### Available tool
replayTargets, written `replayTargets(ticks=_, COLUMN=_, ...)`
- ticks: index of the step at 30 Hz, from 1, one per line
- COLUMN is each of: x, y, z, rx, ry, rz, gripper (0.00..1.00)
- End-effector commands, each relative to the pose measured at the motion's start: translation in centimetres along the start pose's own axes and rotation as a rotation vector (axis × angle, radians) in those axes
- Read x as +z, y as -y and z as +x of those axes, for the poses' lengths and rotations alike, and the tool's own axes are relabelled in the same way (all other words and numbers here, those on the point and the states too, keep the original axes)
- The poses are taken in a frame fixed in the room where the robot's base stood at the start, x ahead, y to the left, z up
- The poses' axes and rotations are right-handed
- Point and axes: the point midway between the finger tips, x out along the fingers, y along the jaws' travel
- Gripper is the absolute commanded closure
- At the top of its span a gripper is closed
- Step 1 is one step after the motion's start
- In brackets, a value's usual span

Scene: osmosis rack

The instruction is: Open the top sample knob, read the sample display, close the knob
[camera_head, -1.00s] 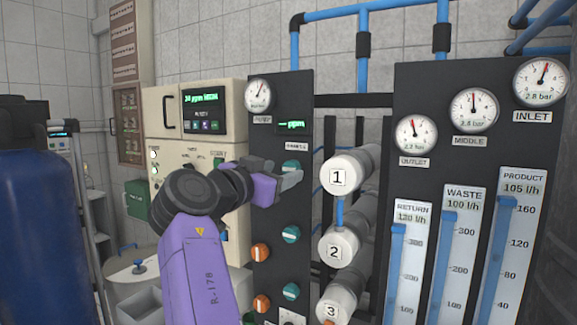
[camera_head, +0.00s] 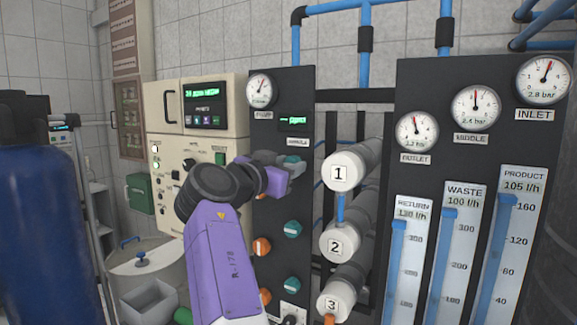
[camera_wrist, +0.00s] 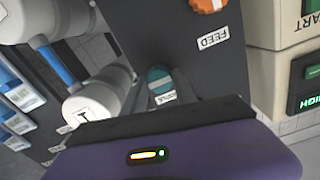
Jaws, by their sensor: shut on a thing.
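The top sample knob (camera_head: 292,159) is teal and sits on the dark panel, under a small label. In the wrist view the same knob (camera_wrist: 159,77) shows a pale stripe and lies between the grey fingers. My gripper (camera_head: 294,169) is shut on it, and the fingers partly hide it in the head view. My gripper also shows in the wrist view (camera_wrist: 162,88). The sample display (camera_head: 293,120) above the knob is lit green and reads dashes and "ppm".
More teal knobs (camera_head: 293,229) and orange knobs (camera_head: 262,247) sit lower on the same panel. White-capped cylinders (camera_head: 343,172) stand close to the right. A beige cabinet with a green screen (camera_head: 203,94) stands to the left, with a blue tank (camera_head: 38,235) beyond.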

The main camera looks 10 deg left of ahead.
Motion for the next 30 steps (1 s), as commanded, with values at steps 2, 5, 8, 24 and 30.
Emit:
replayTargets(ticks=2, x=0.00, y=-0.01, z=-0.01, rx=0.001, ry=0.000, rz=-0.003, gripper=1.00)
replayTargets(ticks=5, x=-0.04, y=-0.01, z=-0.01, rx=0.001, ry=-0.001, rz=-0.015, gripper=1.00)
replayTargets(ticks=8, x=-0.09, y=-0.03, z=0.01, rx=0.001, ry=-0.001, rz=-0.043, gripper=1.00)
replayTargets(ticks=24, x=-0.28, y=0.09, z=0.02, rx=0.002, ry=-0.003, rz=-0.461, gripper=1.00)
replayTargets(ticks=30, x=-0.26, y=0.16, z=0.00, rx=0.002, ry=-0.002, rz=-0.652, gripper=1.00)
